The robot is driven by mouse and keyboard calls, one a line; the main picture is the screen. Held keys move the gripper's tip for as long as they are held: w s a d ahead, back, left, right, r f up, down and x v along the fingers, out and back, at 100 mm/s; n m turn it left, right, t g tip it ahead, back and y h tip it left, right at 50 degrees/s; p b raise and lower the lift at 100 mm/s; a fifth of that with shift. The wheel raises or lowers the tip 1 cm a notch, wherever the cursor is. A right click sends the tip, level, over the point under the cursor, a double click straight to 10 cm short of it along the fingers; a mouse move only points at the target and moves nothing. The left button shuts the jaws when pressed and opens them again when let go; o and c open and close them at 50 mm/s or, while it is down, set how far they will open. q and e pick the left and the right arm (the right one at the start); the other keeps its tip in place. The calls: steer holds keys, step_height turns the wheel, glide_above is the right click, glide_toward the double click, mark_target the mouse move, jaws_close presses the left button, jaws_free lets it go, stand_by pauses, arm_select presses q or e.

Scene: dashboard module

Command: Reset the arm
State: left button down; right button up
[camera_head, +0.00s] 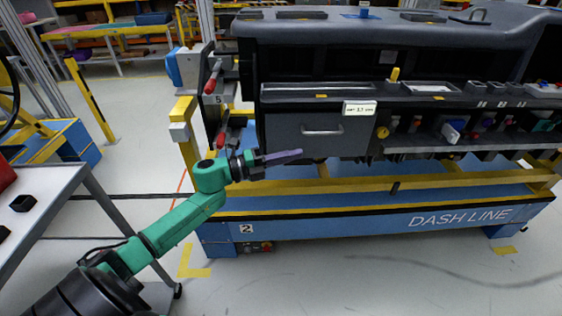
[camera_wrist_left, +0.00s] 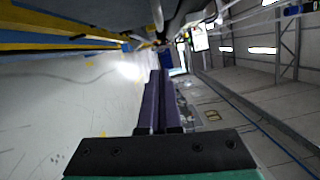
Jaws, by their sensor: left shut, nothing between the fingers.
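My left arm (camera_head: 180,221) is green and reaches in from the lower left of the head view. Its gripper (camera_head: 284,155) has purple fingers and points right, in front of the dashboard module (camera_head: 285,134), just below the closed glovebox drawer and its handle. In the left wrist view the two purple fingers (camera_wrist_left: 156,100) lie side by side, shut, with nothing between them. I cannot tell from the head view whether they touch the module. My right gripper is not in view.
The blue and yellow dash line stand (camera_head: 350,200) runs under the module. Red-handled clamps (camera_head: 214,77) stand at its left end. A grey cart (camera_head: 50,195) with small black boxes is at the left edge. The floor (camera_head: 340,275) in front of the stand is clear.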

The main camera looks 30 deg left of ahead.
arm_select(q)
steer(key=s+a+f+n+t+y+p, duration=0.1)
steer(key=s+a+f+n+y+p, duration=0.1)
steer(key=a+f+n+y, duration=0.6)
steer(key=s+a+f+n+y+p, duration=0.2)
steer(key=a+f+n, duration=0.4)
steer(key=f, duration=0.7)
steer(key=s+f+n+g+y+p, duration=0.2)
steer(key=s+f+n+g+y, duration=0.3)
steer(key=s+f, duration=0.6)
steer(key=s+d+f+n+g+p, duration=0.1)
steer(key=s+d+f, duration=0.3)
steer(key=s, duration=0.5)
steer(key=s+d+f+n+g+h+p, duration=0.1)
steer(key=s+d+f+n+g, duration=0.2)
steer(key=s+f, duration=0.4)
steer(key=s+d+f+n+g+h, duration=0.1)
steer(key=s+d+f+n+g, duration=0.2)
steer(key=s, duration=0.8)
step_height(320, 180, down, 3)
steer(key=d+g, duration=0.1)
steer(key=d, duration=0.1)
steer(key=shift+s+d+p, duration=0.3)
steer(key=shift+p, duration=0.1)
